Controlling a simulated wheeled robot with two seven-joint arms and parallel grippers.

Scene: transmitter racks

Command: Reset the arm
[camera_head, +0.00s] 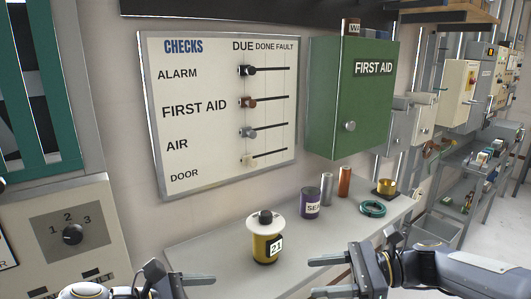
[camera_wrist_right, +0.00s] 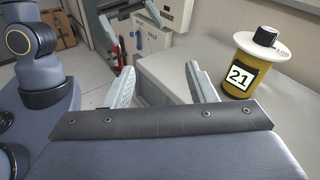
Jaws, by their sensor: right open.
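My right gripper (camera_head: 322,276) is at the lower right of the head view, in front of the shelf. Its two fingers are apart with nothing between them, and they also show spread in the right wrist view (camera_wrist_right: 160,86). My left gripper (camera_head: 178,278) is at the bottom edge of the head view, partly cut off; its jaw state is unclear.
The grey shelf (camera_head: 215,250) also holds a purple SEA-marked can (camera_head: 310,204), a grey cylinder, a copper cylinder, a teal ring (camera_head: 372,209) and a brass cup. A CHECKS board (camera_head: 218,150) and green FIRST AID cabinet (camera_head: 340,105) hang behind. A dial panel (camera_head: 70,235) stands left.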

